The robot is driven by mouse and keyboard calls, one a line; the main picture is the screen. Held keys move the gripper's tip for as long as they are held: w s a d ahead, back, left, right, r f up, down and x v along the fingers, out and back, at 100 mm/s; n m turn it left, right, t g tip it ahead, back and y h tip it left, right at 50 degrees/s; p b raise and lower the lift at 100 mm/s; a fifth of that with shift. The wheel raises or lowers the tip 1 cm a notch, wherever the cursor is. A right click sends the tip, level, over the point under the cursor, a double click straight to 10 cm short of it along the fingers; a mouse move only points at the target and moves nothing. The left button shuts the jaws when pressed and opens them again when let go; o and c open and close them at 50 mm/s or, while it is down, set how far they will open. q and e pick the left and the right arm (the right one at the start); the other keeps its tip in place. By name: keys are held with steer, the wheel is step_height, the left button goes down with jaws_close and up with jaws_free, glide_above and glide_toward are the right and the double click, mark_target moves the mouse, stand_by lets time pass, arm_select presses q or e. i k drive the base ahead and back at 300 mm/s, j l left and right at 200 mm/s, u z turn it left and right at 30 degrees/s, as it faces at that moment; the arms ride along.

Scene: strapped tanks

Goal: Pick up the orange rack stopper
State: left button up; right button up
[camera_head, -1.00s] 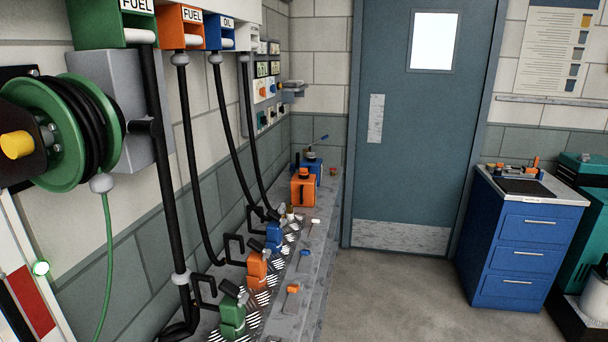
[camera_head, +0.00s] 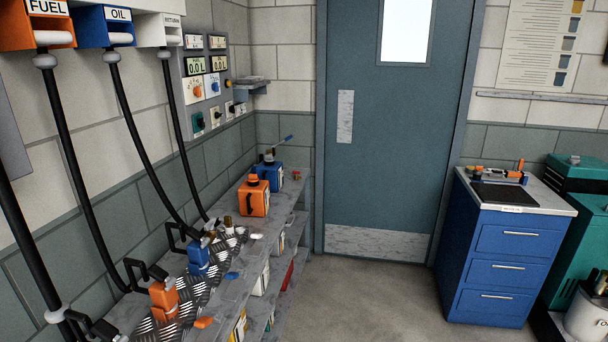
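A small orange piece (camera_head: 204,322), which looks like the orange rack stopper, lies on the grey bench top near the bottom of the head view. It is beside the orange nozzle holder (camera_head: 164,300), to its right. A similar small blue piece (camera_head: 231,275) and a small white piece (camera_head: 255,236) lie farther along the bench. The details of these pieces are too small to tell. Neither of my grippers is in view.
The bench (camera_head: 282,215) runs along the left wall, with shelves below. An orange can (camera_head: 253,198) and a blue can (camera_head: 271,176) stand at its far end. Hoses hang over it. A blue drawer cabinet (camera_head: 508,260) stands at right. Floor between is clear.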

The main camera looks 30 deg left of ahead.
mark_target(253, 177)
steer(key=i+l+u, duration=0.1)
steer(key=i, duration=0.3)
steer(key=i+l, duration=0.1)
steer(key=i, duration=0.3)
steer(key=i+l+u, duration=0.15)
steer(key=i, duration=0.2)
